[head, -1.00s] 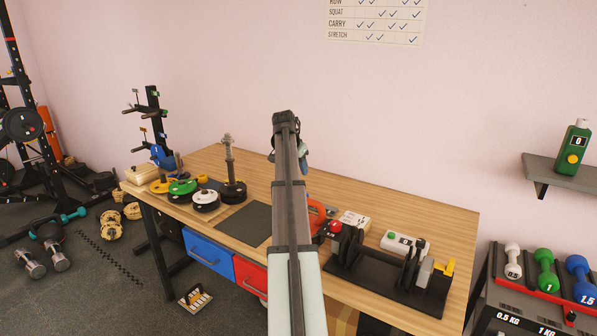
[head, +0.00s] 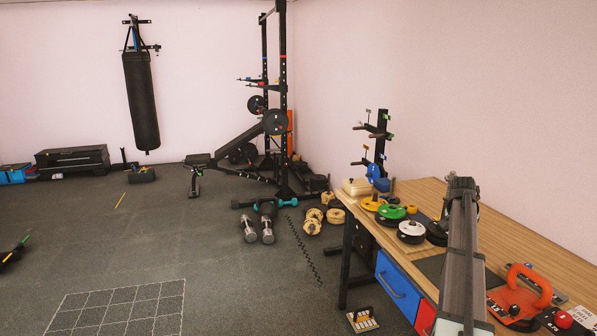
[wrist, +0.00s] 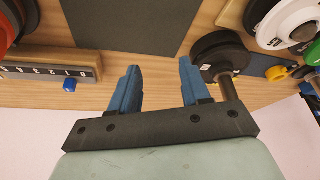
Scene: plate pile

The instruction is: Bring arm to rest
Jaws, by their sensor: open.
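My gripper (wrist: 160,78) shows in the wrist view with two blue fingers spread apart and nothing between them. It is above the wooden table (wrist: 150,72). In the head view my arm reaches out over the table (head: 508,215) on the right, and its own links hide the fingers. A dark mat (wrist: 122,22) lies on the table ahead of the fingers. A black plate on a metal post (wrist: 222,55) stands just to the right of the right finger, apart from it as far as I can tell.
Yellow, green and white plates (head: 392,212) sit at the table's left end. A red-orange kettlebell-like object (head: 525,285) stands right of my arm. A black rack with pegs (head: 378,140) stands behind the table. Dumbbells (head: 258,230) lie on the floor; open floor spreads left.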

